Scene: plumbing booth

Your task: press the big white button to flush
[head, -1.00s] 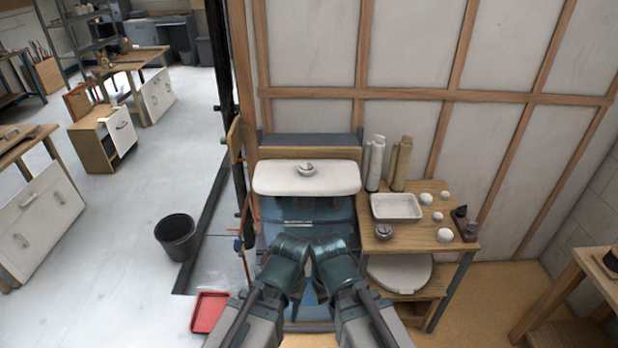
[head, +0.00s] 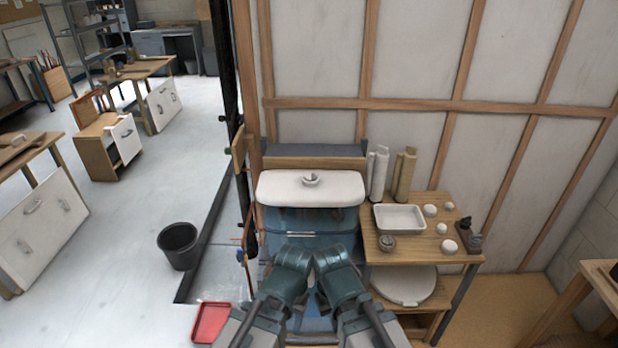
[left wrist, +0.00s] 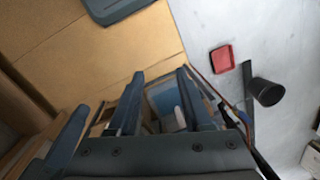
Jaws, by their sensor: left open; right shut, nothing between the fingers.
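My left gripper (head: 292,262) and right gripper (head: 335,260) are side by side, low in front of the cistern, both clear of the button. Their fingertips are mostly hidden behind my wrists in the head view. The left wrist view shows my left gripper (left wrist: 160,98) open and empty, with floor and blue-grey parts beyond. My right gripper is shut and empty.
A wooden bench (head: 430,255) on the right holds a white tray (head: 399,218), tall bottles (head: 404,174) and several white knobs. A white seat lid (head: 404,285) lies beneath. A black bucket (head: 178,246) and red tray (head: 211,322) stand on the floor at left. A wall closes the back.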

